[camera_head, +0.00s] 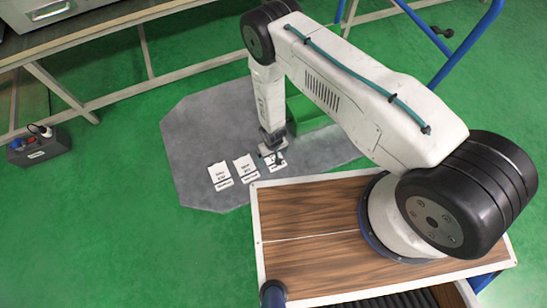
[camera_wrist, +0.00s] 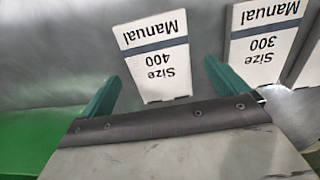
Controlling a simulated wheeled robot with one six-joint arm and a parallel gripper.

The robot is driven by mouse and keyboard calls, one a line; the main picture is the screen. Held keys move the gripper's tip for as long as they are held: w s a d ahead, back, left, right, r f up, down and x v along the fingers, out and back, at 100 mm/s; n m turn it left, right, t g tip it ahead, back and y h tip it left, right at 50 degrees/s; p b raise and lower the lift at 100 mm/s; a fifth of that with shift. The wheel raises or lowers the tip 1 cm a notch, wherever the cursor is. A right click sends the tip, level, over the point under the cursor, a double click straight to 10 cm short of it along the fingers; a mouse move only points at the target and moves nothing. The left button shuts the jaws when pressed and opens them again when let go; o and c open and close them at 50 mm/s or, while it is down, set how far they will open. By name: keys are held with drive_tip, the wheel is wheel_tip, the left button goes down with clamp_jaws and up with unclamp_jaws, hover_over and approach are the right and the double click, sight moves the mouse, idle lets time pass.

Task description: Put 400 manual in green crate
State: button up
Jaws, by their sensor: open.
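The 400 manual (camera_wrist: 157,62) is a white card with a dark band and the words "Size 400 Manual", upside down in the wrist view. It lies flat on the grey floor patch. In the head view it is the rightmost card (camera_head: 281,165), partly hidden by my gripper (camera_head: 270,153). My gripper, with green fingers, also shows in the wrist view (camera_wrist: 163,70). It is open and empty, with one finger on each side of the manual's near end. The green crate (camera_head: 308,112) stands just behind, partly hidden by my arm; its green also shows at lower left in the wrist view (camera_wrist: 32,140).
The 300 manual (camera_wrist: 262,45) lies beside the 400 manual, close to one finger. A third card (camera_head: 220,176) lies farther left in the head view. A wood-topped surface (camera_head: 310,240) is in front, and a dark box (camera_head: 38,147) stands at far left.

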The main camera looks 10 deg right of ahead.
drive_tip(key=shift+f, duration=0.95)
drive_tip(key=shift+c, duration=0.4)
drive_tip(key=c, duration=1.1)
drive_tip(key=shift+r, duration=0.1)
